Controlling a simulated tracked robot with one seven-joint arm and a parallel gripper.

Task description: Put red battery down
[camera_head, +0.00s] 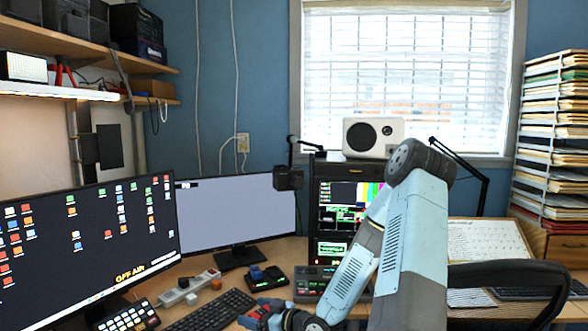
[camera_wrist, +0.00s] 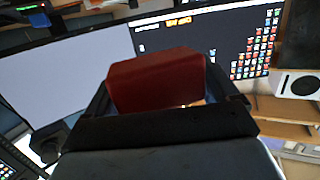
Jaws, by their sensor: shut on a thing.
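The red battery (camera_wrist: 157,80) is a dark red block held between the two black fingers of my gripper (camera_wrist: 162,92) in the wrist view. The fingers press on its left and right sides. In the head view my gripper (camera_head: 262,317) is low at the bottom edge, above the front of the desk. A little red shows there, but the arm and the frame edge hide most of it. I cannot tell in that view how high it is above the desk.
A black keyboard (camera_head: 212,312) and a white power strip (camera_head: 190,288) lie to the left. Two monitors (camera_head: 236,215) stand behind. A chair (camera_head: 510,274) is at the right.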

